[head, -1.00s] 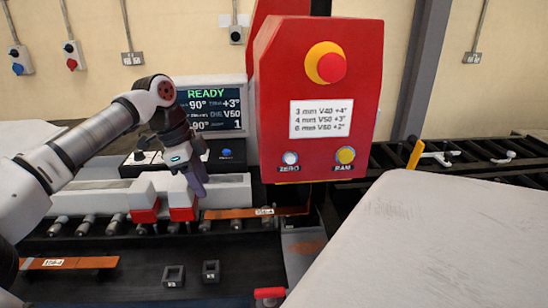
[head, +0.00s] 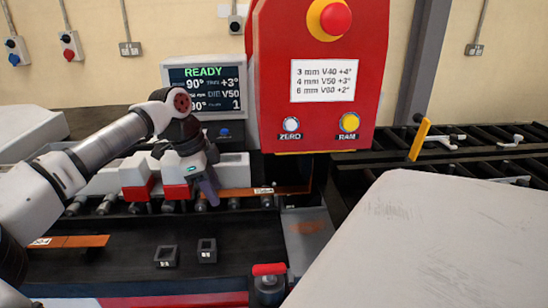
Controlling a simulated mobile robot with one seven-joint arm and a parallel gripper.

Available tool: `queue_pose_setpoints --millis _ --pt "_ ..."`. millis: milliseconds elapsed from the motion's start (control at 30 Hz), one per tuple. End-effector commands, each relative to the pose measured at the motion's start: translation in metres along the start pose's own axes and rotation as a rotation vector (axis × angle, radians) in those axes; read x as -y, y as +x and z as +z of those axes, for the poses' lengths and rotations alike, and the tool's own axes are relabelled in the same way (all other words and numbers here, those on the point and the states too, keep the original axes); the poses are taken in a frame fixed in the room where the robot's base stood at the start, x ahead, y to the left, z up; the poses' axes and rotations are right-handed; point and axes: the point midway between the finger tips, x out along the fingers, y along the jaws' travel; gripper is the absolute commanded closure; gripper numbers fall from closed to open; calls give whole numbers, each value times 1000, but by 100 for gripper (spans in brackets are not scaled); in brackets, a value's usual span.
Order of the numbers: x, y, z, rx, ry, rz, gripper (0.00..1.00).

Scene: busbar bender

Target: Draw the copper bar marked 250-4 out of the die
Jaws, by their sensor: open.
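A flat copper bar (head: 291,189) lies on the rollers below the red control housing, its right end running into the dark gap under it. It has a small white label (head: 263,190), too small to read surely. My gripper (head: 208,192) is open and points down by the left part of this bar, its dark fingers covering some of it. I cannot tell whether they touch it. The die itself is mostly hidden under the housing.
Another labelled copper bar (head: 75,241) lies at the left. Two small dark square blocks (head: 207,251) sit on the black bed. A large pale panel (head: 430,240) fills the right foreground. The display (head: 205,90) reads READY.

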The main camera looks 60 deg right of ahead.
Motion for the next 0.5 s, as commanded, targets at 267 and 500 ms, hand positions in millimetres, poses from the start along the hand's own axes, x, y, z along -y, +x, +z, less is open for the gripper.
queue_pose_setpoints --millis 267,500 --pt "0 0 0 0 0 0 75" --pt "0 -1 -1 -2 1 -1 100"
